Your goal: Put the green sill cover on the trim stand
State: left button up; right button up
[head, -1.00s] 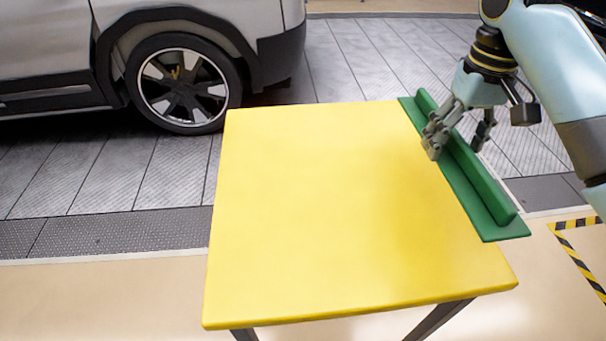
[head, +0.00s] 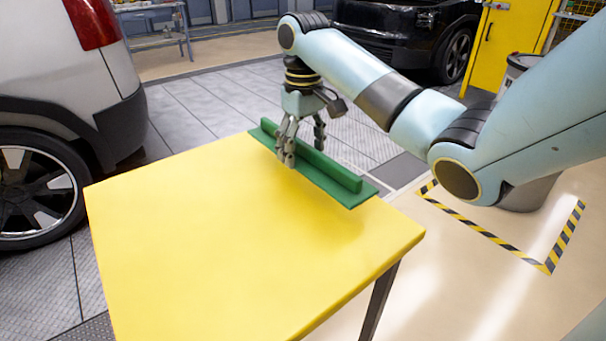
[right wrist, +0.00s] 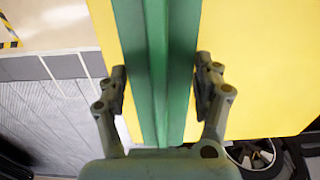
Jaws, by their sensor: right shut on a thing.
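The green sill cover (head: 335,177) is a long strip with a raised rib, lying along the far right edge of the yellow table in the head view. It also shows in the right wrist view (right wrist: 158,60), running up between the fingers. My right gripper (head: 303,153) points down and is shut on the cover, with fingers on both sides of the rib. The right wrist view shows this gripper (right wrist: 160,78) too. I cannot tell whether the cover touches the tabletop. I cannot make out a trim stand in these frames. My left gripper is not in view.
The yellow table (head: 230,245) is otherwise bare. A white car (head: 95,80) stands at the left and a black car (head: 410,30) at the back. A yellow cabinet (head: 515,40) stands back right. Striped floor tape (head: 480,235) marks the floor right of the table.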

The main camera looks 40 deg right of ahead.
aim_at(306, 163)
jog(key=shift+w+d+f, duration=0.4)
jog(key=shift+d+f, duration=0.05)
jog(key=shift+d, duration=0.15)
jog(key=shift+w+d+f, duration=0.4)
jog(key=shift+d+f, duration=0.05)
jog(key=shift+d, duration=0.1)
notch_tip(306, 163, down, 4)
jog(key=shift+r+b, duration=0.1)
jog(key=shift+b, duration=0.6)
jog(key=o, duration=1.3)
notch_tip(306, 163, up, 12)
jog(key=shift+r+p, duration=0.1)
jog(key=shift+p, duration=1.05)
